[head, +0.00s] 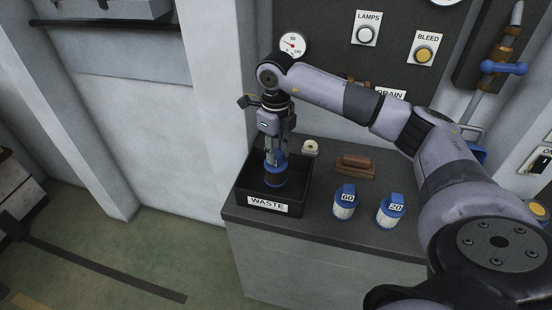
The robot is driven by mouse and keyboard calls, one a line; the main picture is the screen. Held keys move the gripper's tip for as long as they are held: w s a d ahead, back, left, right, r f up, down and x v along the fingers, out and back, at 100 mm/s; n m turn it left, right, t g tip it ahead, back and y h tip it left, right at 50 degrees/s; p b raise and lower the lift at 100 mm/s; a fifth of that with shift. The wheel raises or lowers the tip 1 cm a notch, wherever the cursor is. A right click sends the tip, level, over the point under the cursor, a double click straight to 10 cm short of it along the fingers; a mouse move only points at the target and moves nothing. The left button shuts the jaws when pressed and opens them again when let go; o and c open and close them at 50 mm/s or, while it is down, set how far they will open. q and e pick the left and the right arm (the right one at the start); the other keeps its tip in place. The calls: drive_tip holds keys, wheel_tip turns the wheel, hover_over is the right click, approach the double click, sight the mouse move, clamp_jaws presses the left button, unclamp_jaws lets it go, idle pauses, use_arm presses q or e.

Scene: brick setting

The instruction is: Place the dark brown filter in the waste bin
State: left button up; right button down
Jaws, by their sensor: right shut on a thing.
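The waste bin (240,198) is a black open-topped box labelled WASTE on the left end of the counter. The dark filter (275,178) has a blue cap and a blue lower band. It is upright within the bin's outline, its lower part inside the walls. My right gripper (275,155) points down over the bin and is shut on the filter's top. I cannot tell whether the filter touches the bin floor. My left gripper is not in view.
Two white filters with blue caps, marked 60 (344,207) and 20 (390,213), stand on the counter (320,228) right of the bin. A brown block (355,167) and a small pale roll (310,148) lie behind. A wall panel with gauges and buttons rises at the back.

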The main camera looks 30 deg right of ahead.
sight(276, 162)
wheel_tip(276, 162, down, 4)
drive_tip(key=shift+r+p, duration=0.25)
drive_tip(key=shift+p, duration=0.1)
drive_tip(key=shift+f, duration=0.15)
drive_tip(key=c, duration=1.3)
unclamp_jaws()
drive_tip(key=shift+f, duration=0.1)
drive_tip(key=shift+r, duration=0.25)
wheel_tip(276, 162, up, 10)
drive_tip(key=b, duration=0.3)
drive_tip(key=shift+r, duration=0.9)
